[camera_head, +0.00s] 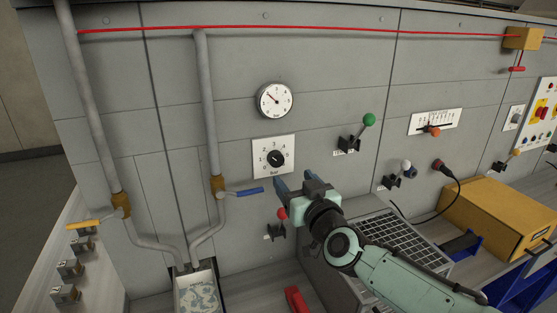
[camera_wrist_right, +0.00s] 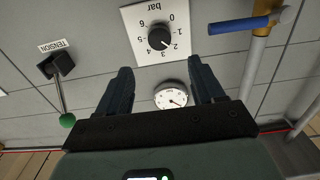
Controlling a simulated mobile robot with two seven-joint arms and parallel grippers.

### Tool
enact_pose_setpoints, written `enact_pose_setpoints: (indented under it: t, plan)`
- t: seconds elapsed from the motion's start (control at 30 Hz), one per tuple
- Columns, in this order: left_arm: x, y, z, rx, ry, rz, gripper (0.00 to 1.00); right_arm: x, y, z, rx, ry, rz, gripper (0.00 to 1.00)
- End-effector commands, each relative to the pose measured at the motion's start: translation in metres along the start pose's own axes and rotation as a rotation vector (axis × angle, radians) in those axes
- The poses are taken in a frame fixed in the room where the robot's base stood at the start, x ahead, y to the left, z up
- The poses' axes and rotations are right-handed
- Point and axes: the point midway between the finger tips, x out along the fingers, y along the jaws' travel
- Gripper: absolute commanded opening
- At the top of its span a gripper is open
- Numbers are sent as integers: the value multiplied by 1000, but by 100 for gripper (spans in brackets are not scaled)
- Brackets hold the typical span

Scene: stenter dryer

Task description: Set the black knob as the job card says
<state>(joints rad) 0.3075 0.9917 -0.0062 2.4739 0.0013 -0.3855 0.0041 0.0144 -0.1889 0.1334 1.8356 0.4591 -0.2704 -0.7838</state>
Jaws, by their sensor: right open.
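The black knob (camera_head: 276,158) sits on a white scale plate (camera_head: 287,146) marked "bar" on the grey panel. In the right wrist view, which is upside down, the knob (camera_wrist_right: 159,38) has a white mark that appears to point between 2 and 3. My right gripper (camera_head: 294,181) is just below and to the right of the plate in the head view. No readable job card shows. My left gripper is not in view.
A round gauge (camera_head: 275,99) is above the knob. A blue-handled valve (camera_head: 243,192) is to its left, a red-tipped lever (camera_head: 282,214) below, and a green-tipped lever (camera_head: 369,120) to the right. A grated box (camera_head: 380,245) and yellow box (camera_head: 497,215) stand at lower right.

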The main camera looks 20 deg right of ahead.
Motion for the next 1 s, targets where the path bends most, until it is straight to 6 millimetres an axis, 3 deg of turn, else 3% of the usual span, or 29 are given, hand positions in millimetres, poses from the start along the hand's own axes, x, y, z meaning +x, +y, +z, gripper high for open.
enact_pose_setpoints:
  t: [0.2, 0.4, 0.6, 0.87, 0.9, 1.0]
  plan:
    - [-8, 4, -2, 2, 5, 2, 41, 50, -1, 0, -1, -1, 0, 67]
    - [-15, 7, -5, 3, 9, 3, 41, 81, 0, -1, -1, 0, 1, 67]
    - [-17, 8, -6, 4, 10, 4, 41, 95, 0, -1, -1, 1, 0, 67]
    - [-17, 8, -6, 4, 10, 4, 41, 96, 0, 0, -1, 0, 0, 67]
    - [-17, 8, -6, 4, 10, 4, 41, 96, 0, 0, -1, 0, 0, 64]
    - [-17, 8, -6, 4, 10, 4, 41, 96, 0, 0, -1, 0, 0, 32]
